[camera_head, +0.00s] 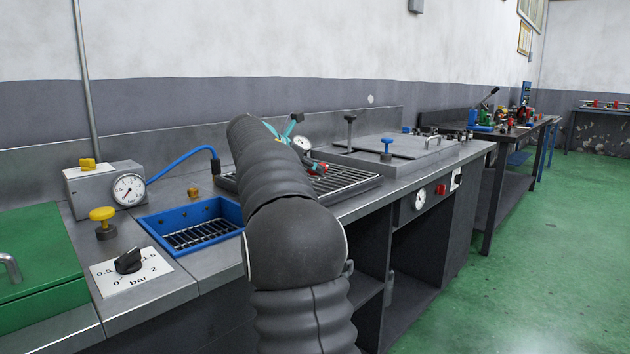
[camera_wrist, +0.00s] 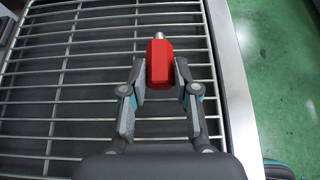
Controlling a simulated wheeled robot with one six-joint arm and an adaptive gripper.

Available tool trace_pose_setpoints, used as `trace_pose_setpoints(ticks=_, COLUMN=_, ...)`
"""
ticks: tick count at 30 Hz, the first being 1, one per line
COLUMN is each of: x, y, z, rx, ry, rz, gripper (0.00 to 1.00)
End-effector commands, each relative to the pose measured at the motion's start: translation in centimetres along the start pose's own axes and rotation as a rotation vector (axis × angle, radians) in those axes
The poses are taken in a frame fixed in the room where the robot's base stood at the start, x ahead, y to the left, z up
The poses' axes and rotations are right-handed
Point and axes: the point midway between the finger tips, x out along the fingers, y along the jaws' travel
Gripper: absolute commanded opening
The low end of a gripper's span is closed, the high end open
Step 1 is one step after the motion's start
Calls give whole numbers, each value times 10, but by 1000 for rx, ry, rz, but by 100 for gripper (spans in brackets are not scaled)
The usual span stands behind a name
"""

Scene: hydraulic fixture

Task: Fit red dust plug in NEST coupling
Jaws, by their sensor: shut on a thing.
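My gripper (camera_wrist: 160,82) is shut on a red piece (camera_wrist: 160,62) with a short silver metal tip, seen in the wrist view. The tip points away from me, toward the top of the picture. The red piece is held over a metal grating (camera_wrist: 85,100). In the head view the red piece (camera_head: 319,168) shows small beside the teal fingers of my gripper, above the grating (camera_head: 350,188). My own arm covers much of the bench there. I cannot make out which part is the NEST coupling.
A blue basin (camera_head: 190,213) with a grate, a gauge box (camera_head: 105,186) with a blue hose, and a bar dial (camera_head: 130,262) lie left of my arm. Green floor is free at the right.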

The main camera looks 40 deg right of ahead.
Motion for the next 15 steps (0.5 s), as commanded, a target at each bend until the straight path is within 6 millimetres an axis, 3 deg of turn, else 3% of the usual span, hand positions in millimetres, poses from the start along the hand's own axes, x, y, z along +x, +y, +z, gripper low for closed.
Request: trace_pose_setpoints(ticks=15, x=-11, y=0, z=19, rx=1, ry=0, rz=0, gripper=0)
